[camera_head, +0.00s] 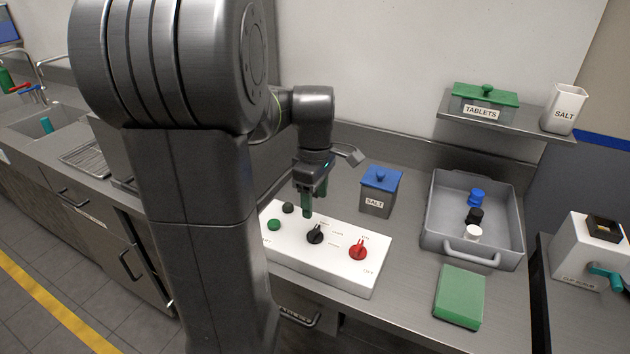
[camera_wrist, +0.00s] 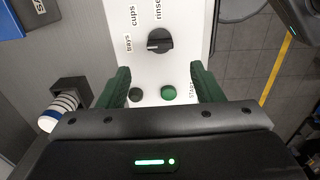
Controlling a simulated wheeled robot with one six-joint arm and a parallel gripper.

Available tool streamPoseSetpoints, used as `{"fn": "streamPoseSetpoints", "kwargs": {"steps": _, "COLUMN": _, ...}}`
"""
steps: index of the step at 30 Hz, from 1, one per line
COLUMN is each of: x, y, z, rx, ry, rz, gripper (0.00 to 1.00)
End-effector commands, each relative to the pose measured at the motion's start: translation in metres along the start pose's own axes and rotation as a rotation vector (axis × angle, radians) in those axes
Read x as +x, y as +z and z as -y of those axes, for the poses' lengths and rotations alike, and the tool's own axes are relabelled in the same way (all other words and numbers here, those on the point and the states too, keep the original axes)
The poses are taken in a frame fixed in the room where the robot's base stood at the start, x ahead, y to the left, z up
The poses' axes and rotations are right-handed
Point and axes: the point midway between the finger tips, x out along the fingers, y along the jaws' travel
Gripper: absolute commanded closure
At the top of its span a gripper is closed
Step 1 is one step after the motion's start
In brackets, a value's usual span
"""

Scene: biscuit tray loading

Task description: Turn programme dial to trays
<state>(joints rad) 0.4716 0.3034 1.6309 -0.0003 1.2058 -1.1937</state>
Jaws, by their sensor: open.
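The black programme dial (camera_head: 315,234) sits on top of the white control box (camera_head: 335,265). In the wrist view the dial (camera_wrist: 160,41) has "trays", "cups" and "rinse" printed around it. A pale mark on its knob points left, toward "trays". My gripper (camera_head: 307,210) points down just above the box, close to the dial. In the wrist view my gripper (camera_wrist: 160,72) has its green fingers apart and empty. The dial lies beyond the fingertips, not between them.
A red dial (camera_head: 358,250), a green button (camera_head: 274,225) and a black button (camera_head: 288,208) share the box. A blue-lidded salt box (camera_head: 380,192) stands behind it. A grey tray (camera_head: 435,215) and a green block (camera_head: 460,296) are to the right.

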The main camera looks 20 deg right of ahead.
Motion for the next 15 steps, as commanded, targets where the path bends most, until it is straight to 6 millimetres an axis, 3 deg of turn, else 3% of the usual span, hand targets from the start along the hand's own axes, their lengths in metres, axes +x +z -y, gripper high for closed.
{"fn": "streamPoseSetpoints", "kwargs": {"steps": 6, "x": -0.038, "y": 0.0, "z": -0.001, "rx": 0.0, "ry": 0.003, "rz": -0.001, "gripper": 0.4}}
{"fn": "streamPoseSetpoints", "kwargs": {"steps": 15, "x": -0.051, "y": 0.0, "z": 0.0, "rx": 0.0, "ry": -0.001, "rz": 0.0, "gripper": 0.4}}
